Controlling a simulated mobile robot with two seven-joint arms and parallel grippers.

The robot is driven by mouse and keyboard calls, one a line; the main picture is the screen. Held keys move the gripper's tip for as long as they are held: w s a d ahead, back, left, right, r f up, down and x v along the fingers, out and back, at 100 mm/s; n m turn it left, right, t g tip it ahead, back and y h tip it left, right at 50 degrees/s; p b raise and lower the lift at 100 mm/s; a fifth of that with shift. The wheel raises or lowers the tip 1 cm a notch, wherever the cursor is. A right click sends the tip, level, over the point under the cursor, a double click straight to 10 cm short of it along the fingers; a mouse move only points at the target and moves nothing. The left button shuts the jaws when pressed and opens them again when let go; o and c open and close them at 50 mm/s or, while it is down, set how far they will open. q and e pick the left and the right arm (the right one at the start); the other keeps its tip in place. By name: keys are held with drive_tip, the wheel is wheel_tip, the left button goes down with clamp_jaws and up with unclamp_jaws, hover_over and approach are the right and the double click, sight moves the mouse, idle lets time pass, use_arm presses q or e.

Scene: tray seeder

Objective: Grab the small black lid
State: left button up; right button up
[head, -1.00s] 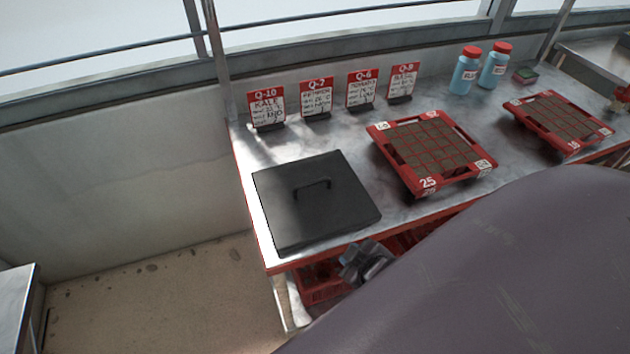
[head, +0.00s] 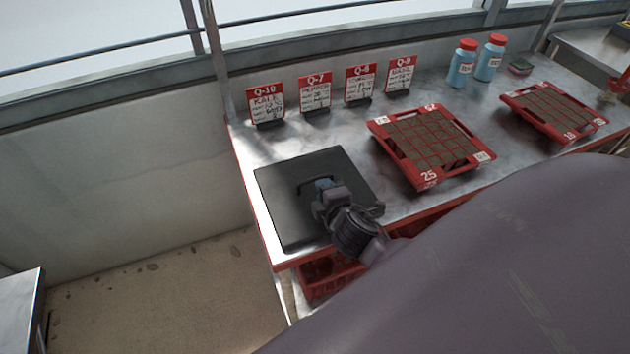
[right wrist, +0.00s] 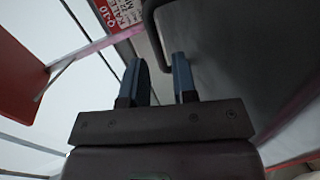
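The black lid (head: 283,212) lies flat on the left end of the metal table in the head view. Its raised handle (head: 305,187) is partly hidden by my right gripper (head: 322,185), which is over the lid's middle. In the right wrist view the two fingers of my right gripper (right wrist: 160,82) are apart, and the handle (right wrist: 153,35) shows beside and beyond the fingertips. I cannot tell whether a finger touches it. The lid (right wrist: 235,60) fills the right of that view. My left gripper is not in view.
Two red trays with brown cells, a nearer one (head: 382,153) and a farther one (head: 515,105), stand to the right. Several red-and-white label cards, including the Q-10 card (head: 266,104), line the back. Two blue bottles (head: 462,69) stand behind. A red crate (head: 330,283) is below.

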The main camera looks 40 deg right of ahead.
sight(315, 178)
drive_tip(key=shift+b+x, duration=0.35)
drive_tip(key=shift+x, duration=2.65)
drive_tip(key=shift+w+a+r, duration=0.1)
drive_tip(key=shift+r, duration=0.1)
drive_tip(key=shift+c, duration=0.4)
clamp_jaws()
